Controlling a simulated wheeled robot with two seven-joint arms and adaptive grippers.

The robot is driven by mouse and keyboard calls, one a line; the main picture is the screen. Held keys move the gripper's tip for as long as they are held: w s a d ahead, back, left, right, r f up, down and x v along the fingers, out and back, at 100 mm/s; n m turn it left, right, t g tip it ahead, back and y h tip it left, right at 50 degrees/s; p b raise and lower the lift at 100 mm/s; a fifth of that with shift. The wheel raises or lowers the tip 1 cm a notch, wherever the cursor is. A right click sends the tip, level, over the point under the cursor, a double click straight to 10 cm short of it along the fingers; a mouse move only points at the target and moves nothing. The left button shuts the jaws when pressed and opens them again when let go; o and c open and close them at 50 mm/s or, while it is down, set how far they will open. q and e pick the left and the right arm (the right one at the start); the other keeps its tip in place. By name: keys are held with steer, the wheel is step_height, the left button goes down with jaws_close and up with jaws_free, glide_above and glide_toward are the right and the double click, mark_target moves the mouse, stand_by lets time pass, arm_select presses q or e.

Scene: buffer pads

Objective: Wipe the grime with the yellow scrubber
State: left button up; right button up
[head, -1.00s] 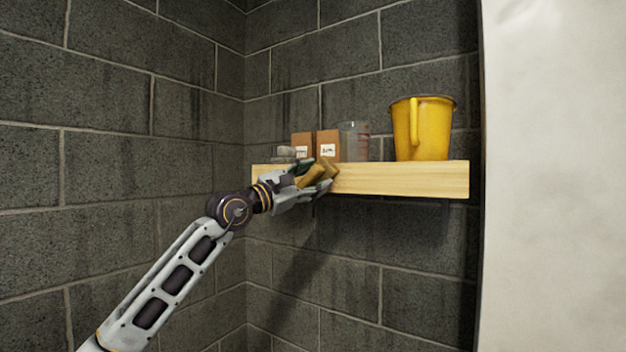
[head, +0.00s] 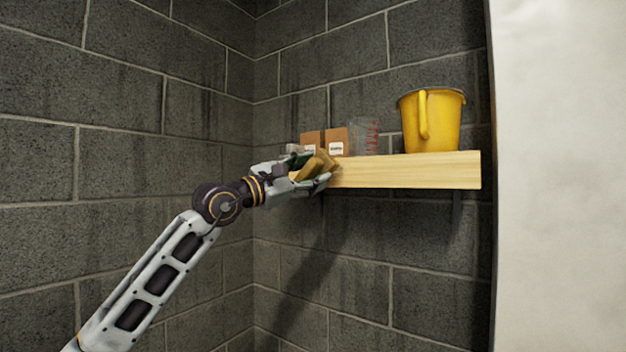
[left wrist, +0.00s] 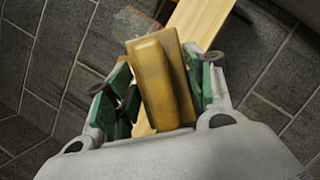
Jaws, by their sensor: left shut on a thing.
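The yellow scrubber (head: 318,165) is between the fingers of my left gripper (head: 312,172), which is shut on it in front of the shelf's left part. In the left wrist view the scrubber (left wrist: 162,82) sits between the green-padded fingers of the gripper (left wrist: 155,95), with the shelf beyond it. I cannot make out any grime in these frames. My right gripper is not in view.
A pale wooden shelf (head: 420,171) is fixed to the grey block wall. A pale wall or panel (head: 560,180) rises at the right.

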mark_target(304, 170)
arm_select(q)
steer(key=shift+s+a, duration=0.35)
steer(key=shift+s, duration=0.05)
steer(key=shift+s+a+b, duration=0.8)
steer(key=shift+s+b, duration=0.3)
steer(key=shift+b, duration=0.05)
steer(key=shift+s+a, duration=0.25)
steer(key=shift+w+d, duration=0.1)
steer(key=shift+w, duration=0.05)
